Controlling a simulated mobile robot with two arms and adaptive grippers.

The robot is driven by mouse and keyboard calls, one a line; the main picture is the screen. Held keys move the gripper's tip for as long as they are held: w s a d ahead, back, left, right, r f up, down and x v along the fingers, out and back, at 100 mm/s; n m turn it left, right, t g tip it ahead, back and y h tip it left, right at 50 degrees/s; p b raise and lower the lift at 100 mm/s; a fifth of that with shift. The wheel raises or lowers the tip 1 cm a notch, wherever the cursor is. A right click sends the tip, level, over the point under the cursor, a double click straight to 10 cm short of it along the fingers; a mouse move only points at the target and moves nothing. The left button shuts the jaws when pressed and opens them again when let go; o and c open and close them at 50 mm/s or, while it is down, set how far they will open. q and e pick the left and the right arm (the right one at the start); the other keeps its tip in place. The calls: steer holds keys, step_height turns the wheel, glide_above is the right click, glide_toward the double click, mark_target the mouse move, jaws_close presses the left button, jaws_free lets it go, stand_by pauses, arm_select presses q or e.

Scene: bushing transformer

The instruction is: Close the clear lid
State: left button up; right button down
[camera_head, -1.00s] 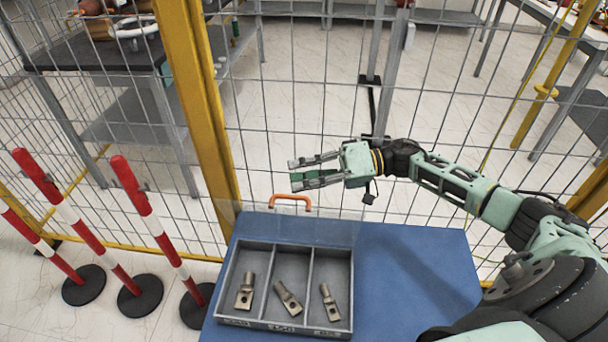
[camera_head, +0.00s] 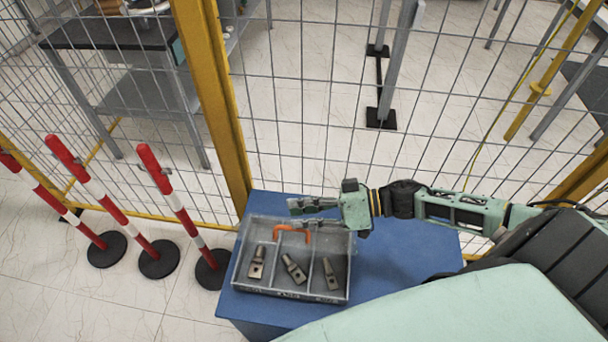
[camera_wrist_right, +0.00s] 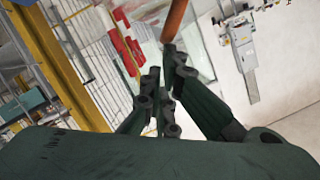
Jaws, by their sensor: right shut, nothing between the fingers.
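A grey box (camera_head: 291,295) with three compartments stands on the blue table. Its clear lid (camera_head: 262,228) is down over the compartments, so they look hazy; I cannot tell whether it is fully seated. The lid's orange handle (camera_head: 293,231) lies above the compartments' far half and also shows at the top of the wrist view (camera_wrist_right: 175,18). My right gripper (camera_head: 298,206) is shut and empty at the box's far side, just beyond the handle. Its closed fingers also show in the wrist view (camera_wrist_right: 165,75). I cannot tell whether they touch the lid. My left gripper is out of view.
Each compartment holds one metal lug, such as the middle one (camera_head: 294,268). The blue table (camera_head: 400,262) is clear right of the box. A wire fence (camera_head: 300,120) with a yellow post (camera_head: 215,90) stands behind it. Red-and-white posts (camera_head: 176,195) stand at left.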

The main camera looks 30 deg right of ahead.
mark_target(294, 245)
steer(key=s+a+f+n, duration=0.2)
steer(key=s+f, duration=0.1)
steer(key=s+a+f+t+h, duration=0.1)
steer(key=s, duration=0.1)
steer(key=shift+a+f+n+p, duration=0.2)
steer(key=shift+a+n+p, duration=0.2)
arm_select(q)
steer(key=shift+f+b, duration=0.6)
steer(key=shift+b, duration=0.75)
arm_select(e)
steer(key=s+a+f+n, duration=0.2)
steer(key=s+a+f, duration=0.1)
steer(key=f, duration=0.4)
steer(key=shift+s+f+n+t+h, duration=0.3)
steer(key=shift+s+f+n+t, duration=0.1)
steer(key=shift+s, duration=0.1)
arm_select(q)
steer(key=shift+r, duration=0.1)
